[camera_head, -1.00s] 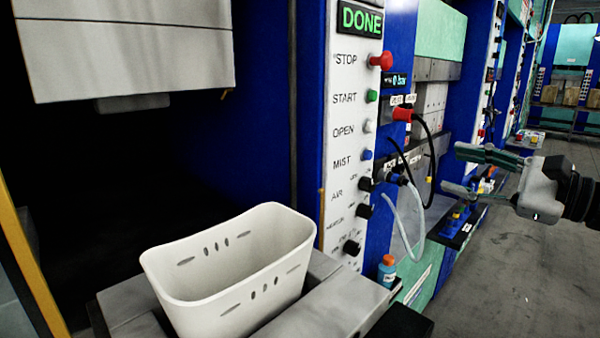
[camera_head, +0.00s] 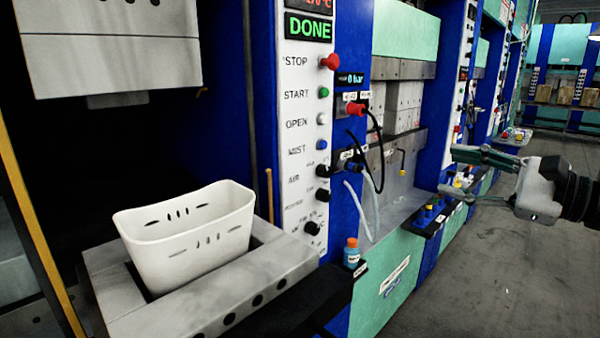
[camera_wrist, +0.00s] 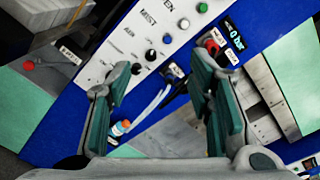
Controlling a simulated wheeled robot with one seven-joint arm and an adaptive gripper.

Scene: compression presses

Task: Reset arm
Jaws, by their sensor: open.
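My gripper (camera_head: 462,173) is at the right of the head view, pointing left, with its two green-padded fingers apart and nothing between them. It hangs in the air over the aisle side, clear of the press. In the wrist view my gripper (camera_wrist: 165,95) shows both fingers spread, with the press's control panel (camera_wrist: 150,40) beyond them. In the head view the control panel (camera_head: 305,135) has a display reading DONE (camera_head: 309,27).
A white basket (camera_head: 190,240) sits on the grey lower block (camera_head: 265,275) of the open press, under the upper block (camera_head: 110,50). A small orange-capped bottle (camera_head: 351,253) stands beside the panel. More presses line the right side. The grey floor (camera_head: 490,270) is clear.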

